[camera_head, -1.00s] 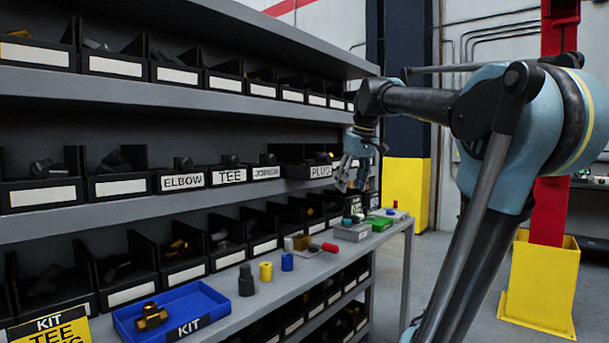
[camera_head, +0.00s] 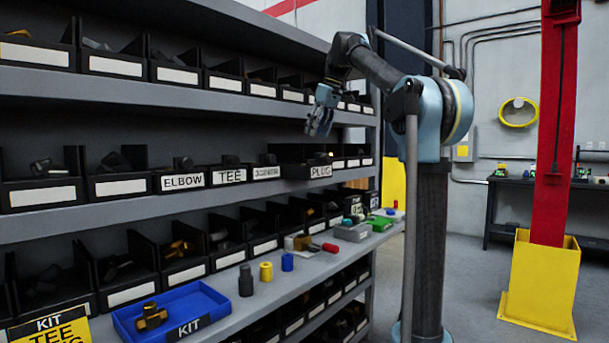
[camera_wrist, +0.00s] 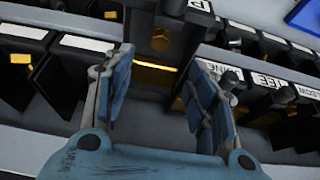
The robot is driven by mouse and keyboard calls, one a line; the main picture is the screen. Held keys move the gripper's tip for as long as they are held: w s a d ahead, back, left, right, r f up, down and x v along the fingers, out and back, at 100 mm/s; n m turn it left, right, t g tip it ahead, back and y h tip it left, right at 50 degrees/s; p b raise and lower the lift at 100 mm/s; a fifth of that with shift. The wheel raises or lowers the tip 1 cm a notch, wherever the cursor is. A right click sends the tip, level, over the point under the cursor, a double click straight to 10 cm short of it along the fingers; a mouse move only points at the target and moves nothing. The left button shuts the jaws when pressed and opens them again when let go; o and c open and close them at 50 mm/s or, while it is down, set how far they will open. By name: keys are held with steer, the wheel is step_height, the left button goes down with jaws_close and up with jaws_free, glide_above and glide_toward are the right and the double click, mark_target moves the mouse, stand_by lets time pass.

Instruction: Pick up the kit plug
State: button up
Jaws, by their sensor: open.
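The bin labelled PLUG (camera_head: 320,171) juts out from the middle shelf in the head view. A small dark and brass piece, probably the plug (camera_head: 320,157), shows just above its label. In the wrist view a dark piece with a brass-coloured top (camera_wrist: 160,38) sits inside the dark bin (camera_wrist: 140,22), seen beyond the fingertips. My gripper (camera_head: 320,120) hangs above the PLUG bin, apart from it, pointing down. The wrist view shows both blue fingers (camera_wrist: 160,75) spread wide with nothing between them.
Neighbouring bins read ELBOW (camera_head: 181,182), TEE (camera_head: 229,176) and a blurred label. The upper shelf (camera_head: 230,105) lies close behind my gripper. A blue KIT tray (camera_head: 208,299) holding a brass tee (camera_head: 151,317) stands on the lower counter, with several coloured fittings to its right.

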steer(key=x, duration=1.5)
steer(key=shift+w+f, duration=0.1)
jaws_close()
